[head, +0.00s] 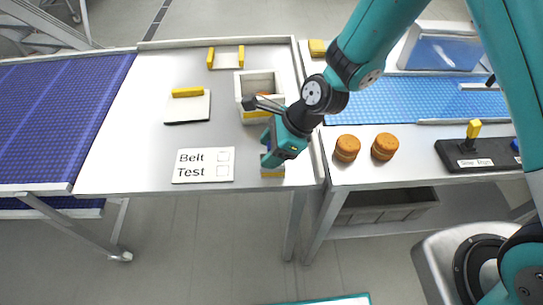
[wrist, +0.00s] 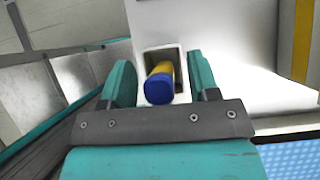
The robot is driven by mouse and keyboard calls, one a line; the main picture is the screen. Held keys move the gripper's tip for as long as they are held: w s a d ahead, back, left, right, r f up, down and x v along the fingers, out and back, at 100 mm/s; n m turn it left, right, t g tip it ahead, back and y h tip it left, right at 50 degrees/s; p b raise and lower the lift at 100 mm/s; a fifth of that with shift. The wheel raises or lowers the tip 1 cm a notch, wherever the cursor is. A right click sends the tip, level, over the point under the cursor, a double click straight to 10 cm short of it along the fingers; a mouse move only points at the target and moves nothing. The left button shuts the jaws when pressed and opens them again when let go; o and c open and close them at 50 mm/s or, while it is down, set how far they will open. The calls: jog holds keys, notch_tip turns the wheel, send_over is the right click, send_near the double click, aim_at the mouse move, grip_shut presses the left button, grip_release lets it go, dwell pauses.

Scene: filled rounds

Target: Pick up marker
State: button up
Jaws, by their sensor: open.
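The marker (wrist: 160,88) has a yellow body and a blue end. In the wrist view it sits in the square opening of a small white holder (wrist: 152,54), with its blue end toward the camera. My gripper (wrist: 161,74) is open, with one teal finger on each side of the marker and a gap on both sides. In the head view my gripper (head: 268,155) is over the table's front right corner, above the holder (head: 272,173). The marker is hidden there by the gripper.
A "Belt Test" card (head: 203,168) lies left of my gripper. A pale bin (head: 247,82) stands close behind it. A board with a yellow clip (head: 187,107) lies farther left. Two brown round stacks (head: 347,148) (head: 384,146) stand right, before a blue belt (head: 390,103).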

jog(key=shift+a+f, duration=0.25)
jog(key=shift+f, duration=0.25)
jog(key=c, duration=1)
jog(key=shift+r, duration=0.15)
